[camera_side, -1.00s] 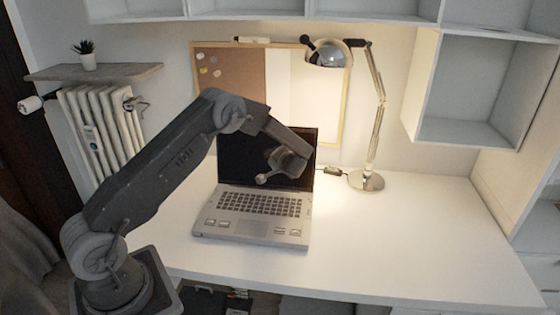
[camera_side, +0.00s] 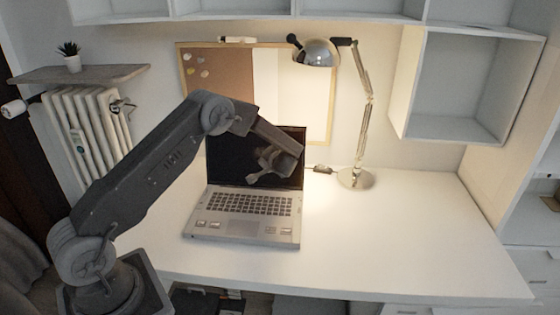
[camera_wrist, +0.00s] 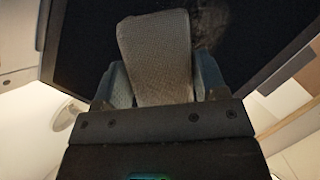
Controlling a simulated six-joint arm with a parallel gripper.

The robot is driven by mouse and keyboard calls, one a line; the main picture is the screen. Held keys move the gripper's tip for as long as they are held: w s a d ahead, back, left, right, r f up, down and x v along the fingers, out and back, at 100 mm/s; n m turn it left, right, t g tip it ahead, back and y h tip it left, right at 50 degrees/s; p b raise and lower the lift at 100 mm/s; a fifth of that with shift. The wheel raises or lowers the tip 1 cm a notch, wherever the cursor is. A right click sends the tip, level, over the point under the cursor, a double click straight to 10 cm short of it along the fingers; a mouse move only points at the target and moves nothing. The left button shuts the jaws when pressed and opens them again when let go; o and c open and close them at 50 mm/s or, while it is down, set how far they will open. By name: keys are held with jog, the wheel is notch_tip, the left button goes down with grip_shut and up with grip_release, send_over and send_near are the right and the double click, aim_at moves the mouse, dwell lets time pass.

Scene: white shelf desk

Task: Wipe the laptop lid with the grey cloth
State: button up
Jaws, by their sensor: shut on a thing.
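The open grey laptop (camera_side: 235,228) stands on the white desk, its dark screen side (camera_side: 228,158) facing the side camera. My gripper (camera_side: 275,166) is in front of the right part of that dark panel. In the wrist view my gripper (camera_wrist: 163,82) is shut on the grey cloth (camera_wrist: 155,58), which sticks up between the fingers over the dark panel (camera_wrist: 95,40). A pale smudge (camera_wrist: 208,24) shows on the panel right beside the cloth. I cannot tell whether the cloth touches the panel.
A chrome desk lamp (camera_side: 355,178) stands on the desk right of the laptop. A cork and white board (camera_side: 218,75) leans behind it. Wall shelves (camera_side: 455,85) hang above and at the right. The desk's right side (camera_side: 415,235) is clear.

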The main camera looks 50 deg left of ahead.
aim_at(261, 159)
jog(key=shift+s+a, duration=1.5)
jog(key=shift+s, duration=0.1)
jog(key=shift+s+a, duration=1.1)
jog(key=shift+a, duration=0.25)
jog(key=s+d+r, duration=0.1)
jog(key=s+d, duration=0.3)
jog(key=shift+d+r, duration=0.15)
jog(key=shift+s, duration=0.1)
jog(key=shift+s+d+r, duration=0.15)
jog(key=shift+s+d, duration=0.35)
jog(key=shift+s, duration=0.05)
jog(key=shift+s+d+r, duration=0.15)
jog(key=shift+s+d, duration=0.35)
